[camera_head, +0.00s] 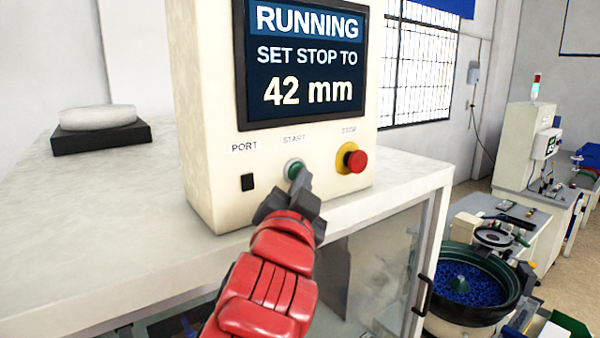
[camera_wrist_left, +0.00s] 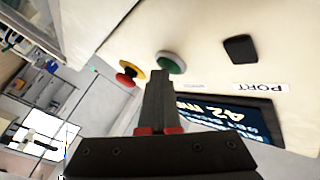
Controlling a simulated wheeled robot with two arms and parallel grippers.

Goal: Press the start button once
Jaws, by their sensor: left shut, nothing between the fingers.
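The green start button (camera_head: 294,169) sits on the front of a cream control box (camera_head: 212,150), under the label START. My left gripper (camera_head: 302,182) is shut and empty, with its fingertips at the lower right edge of the button in the head view. The button also shows in the left wrist view (camera_wrist_left: 170,63), just beyond the fingertips (camera_wrist_left: 158,75). I cannot tell whether the tips touch it. The screen (camera_head: 305,62) reads RUNNING, SET STOP TO 42 mm. My right gripper is not in view.
A red stop button (camera_head: 356,161) on a yellow base is right of the start button. A black port (camera_head: 247,182) is left of it. The box stands on a pale cabinet top (camera_head: 110,235). A bowl feeder with blue parts (camera_head: 465,287) is at the lower right.

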